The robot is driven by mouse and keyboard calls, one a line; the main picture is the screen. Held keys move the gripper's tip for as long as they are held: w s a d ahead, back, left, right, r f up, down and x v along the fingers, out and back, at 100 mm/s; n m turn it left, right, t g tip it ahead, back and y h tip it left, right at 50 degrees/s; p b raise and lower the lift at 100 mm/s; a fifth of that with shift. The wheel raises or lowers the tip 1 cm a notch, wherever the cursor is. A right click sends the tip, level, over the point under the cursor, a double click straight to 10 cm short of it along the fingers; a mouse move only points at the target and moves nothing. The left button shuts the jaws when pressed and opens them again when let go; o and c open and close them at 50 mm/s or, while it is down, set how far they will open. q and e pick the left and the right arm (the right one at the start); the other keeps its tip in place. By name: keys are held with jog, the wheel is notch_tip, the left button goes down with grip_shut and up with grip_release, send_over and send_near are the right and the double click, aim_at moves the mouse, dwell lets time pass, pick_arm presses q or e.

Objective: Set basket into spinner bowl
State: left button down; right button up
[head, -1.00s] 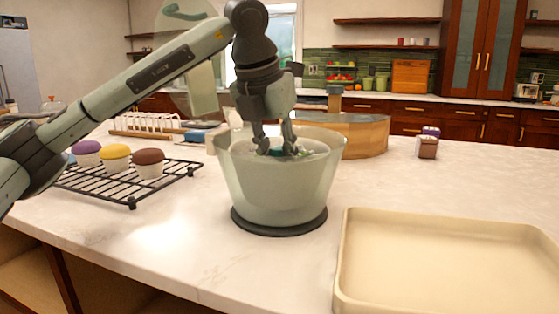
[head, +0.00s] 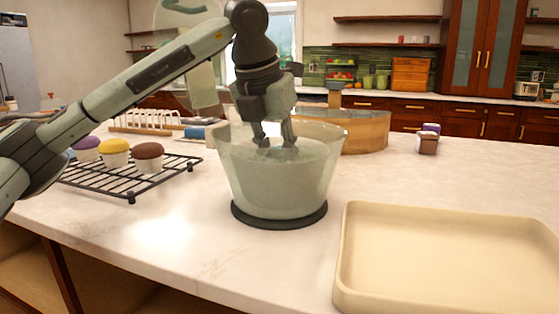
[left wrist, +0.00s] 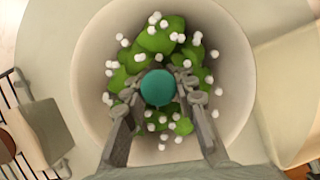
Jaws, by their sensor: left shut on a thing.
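The spinner bowl (head: 280,188) is a pale, translucent, tapered bowl standing upright on a dark round base on the counter. My left gripper (head: 275,143) points straight down into its mouth. In the left wrist view its fingers are shut on a teal knob (left wrist: 158,88) at the centre of the basket (left wrist: 88,95). The basket looks like a pale round wall around green leaves (left wrist: 150,40) and small white pieces. In the head view the bowl's wall hides most of the basket, so I cannot tell whether it touches the bottom. My right gripper is not in view.
A black cooling rack (head: 131,188) with several cupcakes stands left of the bowl. An empty cream tray (head: 450,250) lies at front right. A round wooden piece (head: 366,132) stands behind the bowl. A small brown and purple item (head: 428,143) sits at back right.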

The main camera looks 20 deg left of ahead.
pick_arm(q)
jog(key=c, duration=0.6)
grip_release()
jog(key=shift+c, duration=0.2)
jog(key=shift+r, duration=0.1)
jog(key=shift+r+p, duration=2)
jog(key=shift+r, duration=0.9)
